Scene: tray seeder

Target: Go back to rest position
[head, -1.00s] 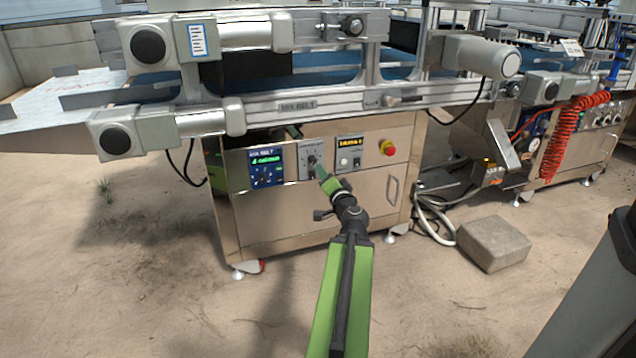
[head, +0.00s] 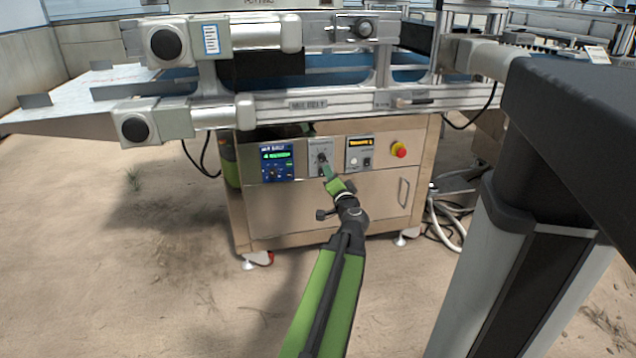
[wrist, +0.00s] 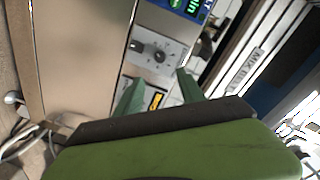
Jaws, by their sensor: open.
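My gripper (wrist: 160,95) is open, with its two green fingers spread and nothing between them in the wrist view. Its fingers point at the grey dial plate with a rotary knob (wrist: 158,56) on the cabinet. In the head view my gripper (head: 327,170) stands in front of the control panel, and the knob (head: 322,158) shows just above it. I cannot tell from the head view how large the gap to the panel is. My green arm reaches forward from the bottom of the head view.
The steel cabinet (head: 290,210) stands under the seeder's conveyor frame (head: 300,104). A blue display (head: 277,163), a small yellow-lit controller (head: 359,152) and a red emergency button (head: 399,150) are on its front. Cables lie on the sandy floor to the right. Open floor lies left.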

